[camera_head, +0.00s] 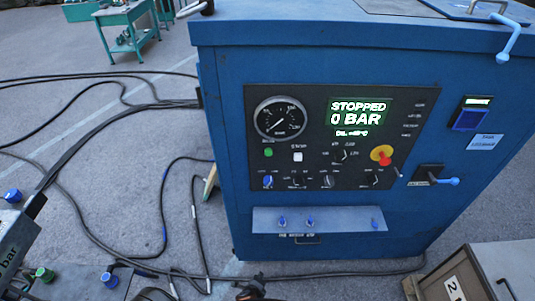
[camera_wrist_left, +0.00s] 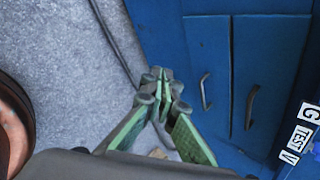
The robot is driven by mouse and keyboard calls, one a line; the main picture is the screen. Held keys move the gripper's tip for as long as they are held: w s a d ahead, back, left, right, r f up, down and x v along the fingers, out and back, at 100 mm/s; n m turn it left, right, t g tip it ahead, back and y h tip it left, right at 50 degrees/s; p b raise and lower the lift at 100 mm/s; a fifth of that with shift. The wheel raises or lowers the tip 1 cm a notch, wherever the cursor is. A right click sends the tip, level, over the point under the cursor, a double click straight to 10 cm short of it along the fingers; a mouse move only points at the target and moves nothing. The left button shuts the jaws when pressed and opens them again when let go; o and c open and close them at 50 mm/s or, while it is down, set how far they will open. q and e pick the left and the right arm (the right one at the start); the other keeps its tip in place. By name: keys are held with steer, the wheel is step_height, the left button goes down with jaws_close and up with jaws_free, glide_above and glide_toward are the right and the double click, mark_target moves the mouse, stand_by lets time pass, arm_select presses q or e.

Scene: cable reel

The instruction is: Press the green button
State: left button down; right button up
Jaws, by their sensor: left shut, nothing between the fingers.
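The green button (camera_head: 268,152) is a small round button on the black control panel (camera_head: 320,118) of the blue machine, just below the round gauge. It is uncovered and nothing touches it. My left gripper (camera_wrist_left: 165,80) shows in the left wrist view, its green-padded fingers shut together with nothing between them. Floor and blue machine doors lie beyond its tips. In the head view only a dark bit of it (camera_head: 252,288) seems to show at the bottom edge, low in front of the machine and well below the button. My right gripper is out of view.
Beside the green button is a white button (camera_head: 298,157); a red and yellow knob (camera_head: 381,155) is farther right. A shelf (camera_head: 318,219) with blue levers juts out below the panel. A wooden crate (camera_head: 458,283) stands at lower right. Black cables (camera_head: 165,210) cross the floor left.

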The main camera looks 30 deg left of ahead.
mark_target(269, 156)
arm_select(q)
steer(key=w+r+m+t+y+p, duration=0.1)
steer(key=w+r+m+t+p, duration=0.2)
steer(key=r, duration=0.7)
steer(key=w+r+m+t+y, duration=0.1)
steer(key=w+r+m, duration=0.1)
steer(key=w+r, duration=0.65)
step_height(269, 156, up, 34)
steer(key=s+a+m+t+y+p, duration=0.1)
steer(key=m+t+y+p, duration=0.2)
steer(key=m+y+p, duration=0.1)
steer(key=shift+s+a+m+t+y, duration=0.15)
steer(key=shift+a+m+t+y, duration=0.15)
steer(key=shift+m+y, duration=0.55)
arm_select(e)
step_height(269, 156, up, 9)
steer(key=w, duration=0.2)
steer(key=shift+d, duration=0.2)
arm_select(q)
steer(key=shift+m+h, duration=0.25)
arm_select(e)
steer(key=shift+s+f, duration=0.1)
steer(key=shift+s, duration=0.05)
